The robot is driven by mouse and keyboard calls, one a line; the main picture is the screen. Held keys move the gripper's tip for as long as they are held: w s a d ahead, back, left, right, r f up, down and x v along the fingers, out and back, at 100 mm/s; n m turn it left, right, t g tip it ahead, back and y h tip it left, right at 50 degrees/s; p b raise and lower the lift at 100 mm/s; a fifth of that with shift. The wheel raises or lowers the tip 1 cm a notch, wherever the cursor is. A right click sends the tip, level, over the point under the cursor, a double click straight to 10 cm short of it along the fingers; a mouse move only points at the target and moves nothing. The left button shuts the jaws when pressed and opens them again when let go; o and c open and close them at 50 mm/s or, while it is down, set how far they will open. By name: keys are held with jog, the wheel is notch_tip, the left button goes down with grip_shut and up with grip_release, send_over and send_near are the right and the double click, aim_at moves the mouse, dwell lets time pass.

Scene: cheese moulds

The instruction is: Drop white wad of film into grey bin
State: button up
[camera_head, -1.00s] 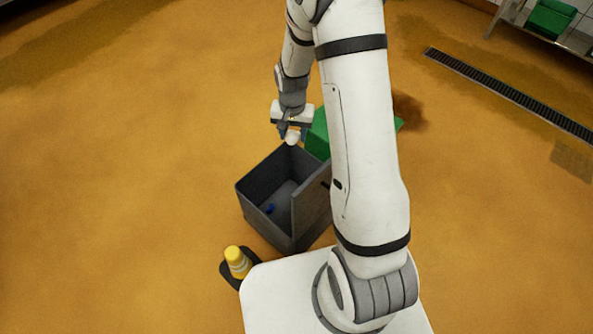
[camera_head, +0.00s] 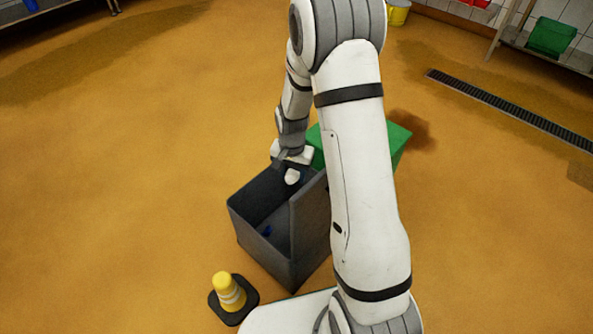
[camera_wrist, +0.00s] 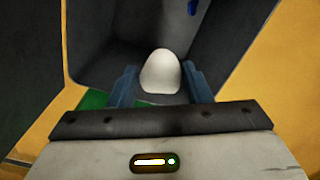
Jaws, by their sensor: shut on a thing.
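The white wad of film (camera_head: 292,176) is at the tip of my gripper, and it shows between the two fingers in the wrist view (camera_wrist: 161,73). My gripper (camera_wrist: 158,88) is shut on it. The grey bin (camera_head: 308,240) stands open on the floor. In the head view the wad is at the far part of the bin's opening. In the wrist view the bin's dark inner walls (camera_wrist: 120,35) surround the wad. I cannot tell how deep it is. A small blue thing (camera_head: 266,230) lies inside the bin and also shows in the wrist view (camera_wrist: 192,7).
A green box (camera_head: 398,140) stands just behind the grey bin, partly hidden by my arm. A floor drain (camera_head: 510,103) runs at the right. The floor on the left is clear.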

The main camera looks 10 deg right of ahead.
aim_at(293, 179)
jog(key=shift+f+b, duration=1.05)
jog(key=shift+f, duration=0.8)
jog(key=o, duration=1)
jog(key=shift+o, duration=0.2)
jog(key=shift+r, duration=0.2)
notch_tip(293, 179, up, 8)
jog(key=p, duration=0.3)
jog(key=shift+f, duration=0.2)
